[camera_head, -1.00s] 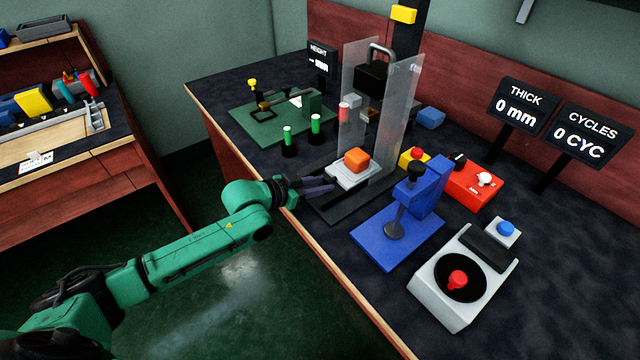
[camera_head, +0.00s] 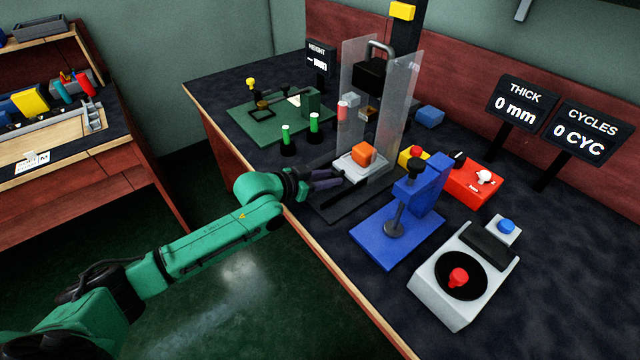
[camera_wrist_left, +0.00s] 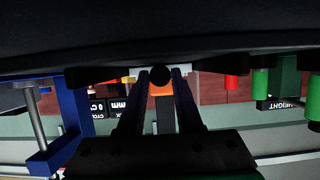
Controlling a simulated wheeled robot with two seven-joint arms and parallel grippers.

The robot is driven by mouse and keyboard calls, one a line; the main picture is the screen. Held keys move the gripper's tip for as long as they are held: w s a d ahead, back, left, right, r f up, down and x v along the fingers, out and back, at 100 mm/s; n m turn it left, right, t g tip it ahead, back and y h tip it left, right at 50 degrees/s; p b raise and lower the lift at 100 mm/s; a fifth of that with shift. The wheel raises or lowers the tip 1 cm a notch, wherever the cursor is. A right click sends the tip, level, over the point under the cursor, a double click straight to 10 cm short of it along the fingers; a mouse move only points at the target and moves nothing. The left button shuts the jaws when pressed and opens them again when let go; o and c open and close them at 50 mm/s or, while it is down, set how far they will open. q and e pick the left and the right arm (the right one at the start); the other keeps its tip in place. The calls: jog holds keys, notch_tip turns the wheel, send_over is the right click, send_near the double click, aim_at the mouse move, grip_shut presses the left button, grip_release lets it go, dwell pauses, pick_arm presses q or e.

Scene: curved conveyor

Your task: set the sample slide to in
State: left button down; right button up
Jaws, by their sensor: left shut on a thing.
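The sample slide (camera_head: 345,166) is a white carriage on a dark rail base, with an orange block (camera_head: 362,153) on top. It sits between the clear upright panels of a press. My left gripper (camera_head: 340,176) reaches in from the left at the slide's near end. In the left wrist view its fingers (camera_wrist_left: 158,80) are closed around a dark round knob (camera_wrist_left: 160,75) at the slide's front, with the orange block (camera_wrist_left: 161,90) beyond. The fingers partly hide the knob in the head view. My right gripper is not in view.
A blue clamp stand (camera_head: 400,235) and a grey unit with a red knob (camera_head: 458,278) stand to the right. Green-topped posts (camera_head: 314,123) and a green fixture (camera_head: 260,122) are to the left. A clear panel (camera_head: 400,115) stands close beside the slide.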

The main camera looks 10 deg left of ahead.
pick_arm(q)
jog(key=shift+w+d+r, duration=0.15)
jog(key=shift+w, duration=0.05)
jog(key=c, duration=0.6)
grip_release()
jog(key=shift+d, duration=0.1)
jog(key=shift+w, duration=0.1)
jog(key=p+v, duration=0.1)
jog(key=v, duration=1.2)
jog(key=shift+s+a, duration=0.2)
jog(key=shift+s, duration=0.15)
jog(key=shift+s+a+r+p, duration=0.15)
jog(key=shift+s+r+p, duration=0.1)
jog(key=shift+r+p, duration=0.05)
